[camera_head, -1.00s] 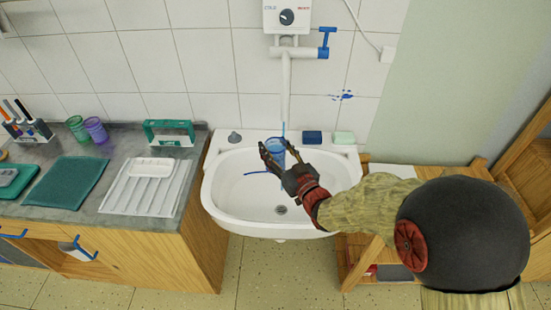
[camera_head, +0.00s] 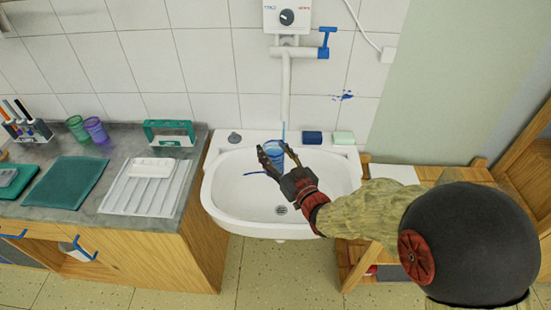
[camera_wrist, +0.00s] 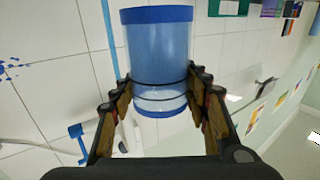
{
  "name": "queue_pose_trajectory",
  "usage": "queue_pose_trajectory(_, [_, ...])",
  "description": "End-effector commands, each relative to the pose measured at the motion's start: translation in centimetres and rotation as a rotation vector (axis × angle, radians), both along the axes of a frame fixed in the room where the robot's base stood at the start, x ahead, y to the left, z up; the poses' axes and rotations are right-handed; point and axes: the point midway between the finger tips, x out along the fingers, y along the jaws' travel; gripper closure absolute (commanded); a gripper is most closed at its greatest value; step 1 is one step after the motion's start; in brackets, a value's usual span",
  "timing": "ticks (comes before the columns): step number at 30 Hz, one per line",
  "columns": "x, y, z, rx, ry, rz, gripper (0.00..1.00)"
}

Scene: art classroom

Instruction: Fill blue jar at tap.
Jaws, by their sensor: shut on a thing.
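The translucent blue jar (camera_head: 272,149) is held by my gripper (camera_head: 274,153) above the sink basin, near the back rim. In the wrist view the jar (camera_wrist: 160,50) sits between both fingers (camera_wrist: 160,105); most of it looks deep blue, with a clearer band between two dark lines. The tap (camera_head: 287,75) is a white wall pipe with a blue lever (camera_head: 326,42). A thin blue stream (camera_head: 283,132) hangs below the spout, close to the jar. In the wrist view it runs beside the jar; whether any enters the jar I cannot tell.
The white sink (camera_head: 235,205) has a drain (camera_head: 281,209). A dark blue sponge (camera_head: 312,138) and a pale green one (camera_head: 343,138) lie on its back rim. On the left counter (camera_head: 90,215) stand a green cup (camera_head: 77,129), a purple cup (camera_head: 96,130) and a white tray (camera_head: 125,195).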

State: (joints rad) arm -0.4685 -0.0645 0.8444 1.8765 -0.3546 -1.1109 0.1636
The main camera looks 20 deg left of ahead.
Motion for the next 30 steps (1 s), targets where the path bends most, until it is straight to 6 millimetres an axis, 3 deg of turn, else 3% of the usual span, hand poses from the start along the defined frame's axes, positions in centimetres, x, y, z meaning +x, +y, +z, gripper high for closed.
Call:
queue_pose_trajectory(21, [-5.1, 0.4, 0.1, 0.001, -0.004, 0.002, 0.83])
queue_pose_trajectory(30, [-5.5, 0.4, 0.1, 0.001, -0.002, 0.001, 0.83])
